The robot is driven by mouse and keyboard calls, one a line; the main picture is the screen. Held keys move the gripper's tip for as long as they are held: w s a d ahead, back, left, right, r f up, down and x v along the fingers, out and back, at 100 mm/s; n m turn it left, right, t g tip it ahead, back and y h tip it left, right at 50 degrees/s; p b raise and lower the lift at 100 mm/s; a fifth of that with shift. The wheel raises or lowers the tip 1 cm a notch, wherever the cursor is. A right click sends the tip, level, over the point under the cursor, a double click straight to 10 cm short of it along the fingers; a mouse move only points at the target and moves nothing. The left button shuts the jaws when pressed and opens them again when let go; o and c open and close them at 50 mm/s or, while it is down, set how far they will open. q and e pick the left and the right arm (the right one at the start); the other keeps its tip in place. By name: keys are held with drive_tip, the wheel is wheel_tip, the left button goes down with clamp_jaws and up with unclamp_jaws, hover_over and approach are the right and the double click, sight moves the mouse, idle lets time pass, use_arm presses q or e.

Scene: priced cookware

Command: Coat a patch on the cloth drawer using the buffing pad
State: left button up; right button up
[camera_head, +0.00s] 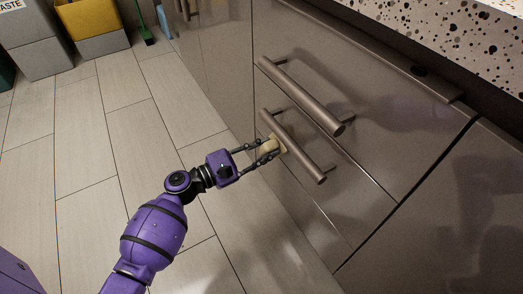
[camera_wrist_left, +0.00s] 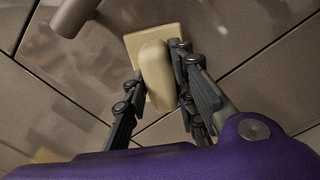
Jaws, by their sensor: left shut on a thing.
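The buffing pad (camera_head: 271,147) is a cream block with a flat square plate and a rounded grip. It is between the fingers of my left gripper (camera_head: 268,149), which is shut on its grip. The pad is at the drawer front (camera_head: 330,210), just beside the left part of the lower bar handle (camera_head: 292,145). In the left wrist view the pad's plate (camera_wrist_left: 135,45) faces the glossy drawer front and looks close to or against it; I cannot tell if they touch. No label shows which drawer is the cloth drawer. My right gripper is not in view.
An upper drawer with another bar handle (camera_head: 300,95) is above. A speckled countertop (camera_head: 450,35) overhangs at the top right. The tiled floor (camera_head: 80,180) at left is mostly clear. Grey and yellow bins (camera_head: 90,20) and a green brush (camera_head: 145,30) stand at the back left.

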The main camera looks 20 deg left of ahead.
use_arm(q)
drive_tip(key=shift+d, duration=0.1)
drive_tip(key=shift+s+d+p, duration=2)
drive_tip(key=shift+s+d, duration=3.15)
drive_tip(key=shift+d, duration=1.4)
drive_tip(key=w+a+b, duration=0.1)
drive_tip(key=w+a, duration=0.3)
drive_tip(key=a, duration=0.1)
drive_tip(key=shift+w+a, duration=0.15)
drive_tip(key=shift+a, duration=0.1)
drive_tip(key=shift+w+a+b, duration=0.5)
drive_tip(key=shift+w+a, duration=0.5)
drive_tip(key=shift+a, duration=0.3)
drive_tip(key=shift+w+a+b, duration=0.55)
drive_tip(key=shift+w+a, duration=0.5)
drive_tip(key=shift+a, duration=0.25)
drive_tip(key=shift+w+a+b, duration=0.5)
drive_tip(key=shift+w+a, duration=0.5)
drive_tip(key=shift+a, duration=0.3)
drive_tip(key=shift+p+v, duration=0.4)
drive_tip(key=shift+v, duration=2.65)
